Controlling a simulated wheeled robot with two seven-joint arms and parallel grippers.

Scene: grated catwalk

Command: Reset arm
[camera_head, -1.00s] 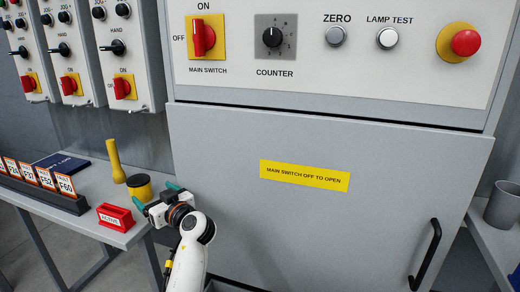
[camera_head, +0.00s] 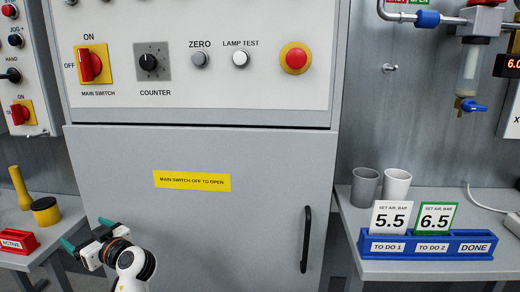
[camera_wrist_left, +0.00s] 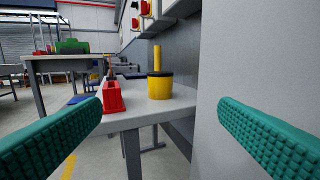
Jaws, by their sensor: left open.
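My left gripper (camera_head: 87,235) is at the lower left in the head view, in front of the lower left part of the grey cabinet door (camera_head: 200,225). Its green fingers are spread and nothing is between them. In the left wrist view both fingers (camera_wrist_left: 160,140) show wide apart, facing the side table with a red holder (camera_wrist_left: 112,96) and a yellow pot with a dark rim (camera_wrist_left: 160,86). The gripper is apart from both. My right gripper is not in view.
The cabinet has a red main switch (camera_head: 90,65), a counter knob (camera_head: 148,62) and a black door handle (camera_head: 306,239). On the right bench (camera_head: 400,268) stand grey cup (camera_head: 364,187), white cup (camera_head: 396,186) and a blue card rack (camera_head: 480,244). The left table (camera_head: 70,210) holds the yellow pot (camera_head: 45,211).

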